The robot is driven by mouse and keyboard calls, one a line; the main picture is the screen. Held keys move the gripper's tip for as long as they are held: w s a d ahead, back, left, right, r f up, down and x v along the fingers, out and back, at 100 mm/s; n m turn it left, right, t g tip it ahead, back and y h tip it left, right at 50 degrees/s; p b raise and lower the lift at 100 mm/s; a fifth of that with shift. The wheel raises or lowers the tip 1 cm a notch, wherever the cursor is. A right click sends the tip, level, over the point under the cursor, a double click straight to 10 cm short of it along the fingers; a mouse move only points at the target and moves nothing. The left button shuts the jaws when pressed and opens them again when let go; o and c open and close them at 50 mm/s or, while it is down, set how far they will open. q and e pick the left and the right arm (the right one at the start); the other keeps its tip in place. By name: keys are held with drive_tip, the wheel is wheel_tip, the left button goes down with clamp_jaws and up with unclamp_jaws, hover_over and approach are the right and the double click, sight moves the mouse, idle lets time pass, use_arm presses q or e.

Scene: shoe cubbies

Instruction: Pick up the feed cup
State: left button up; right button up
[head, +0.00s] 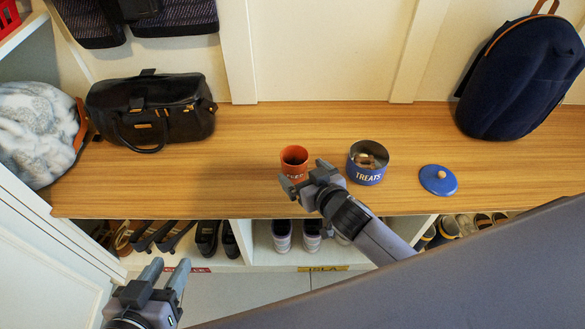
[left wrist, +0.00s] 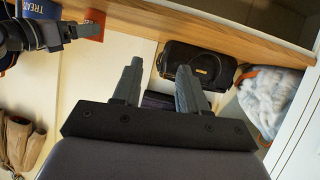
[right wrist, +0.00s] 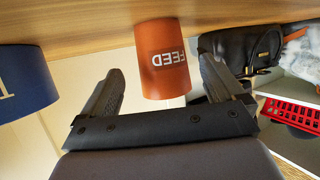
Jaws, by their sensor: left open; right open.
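The feed cup (head: 294,158) is a small orange-red cup standing upright on the wooden bench top. In the right wrist view the feed cup (right wrist: 162,58) shows its FEED lettering, ahead of and between the open fingers. My right gripper (head: 305,186) is open just in front of the cup, and its fingers partly cover the cup's lower part in the head view. It also shows in the right wrist view (right wrist: 165,85). My left gripper (head: 165,275) is open and empty, low in front of the bench and away from the cup. The left wrist view also shows it (left wrist: 160,80).
A blue TREATS tin (head: 366,172), open at the top, stands right of the cup, with its blue lid (head: 438,180) farther right. A black handbag (head: 150,112) and a dark backpack (head: 522,80) rest on the bench (head: 240,185). Shoes (head: 283,236) fill cubbies below.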

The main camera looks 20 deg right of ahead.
sight(289, 163)
drive_tip(key=b+x, duration=0.1)
drive_tip(key=x, duration=0.1)
drive_tip(key=b+x, duration=0.1)
drive_tip(key=x, duration=0.1)
drive_tip(key=shift+a+f, duration=0.1)
drive_tip(key=shift+f, duration=0.3)
drive_tip(key=shift+w+a+f, duration=0.1)
drive_tip(key=shift+w, duration=0.3)
use_arm(q)
drive_tip(key=shift+w+d+f+n+h, duration=0.2)
drive_tip(key=shift+d+h, duration=0.1)
drive_tip(key=shift+d, duration=0.25)
drive_tip(key=shift+w+d+f+n+h, duration=0.1)
drive_tip(key=shift+w+d+f+h, duration=0.15)
drive_tip(key=shift+d, duration=0.25)
use_arm(e)
drive_tip(key=c, duration=1.1)
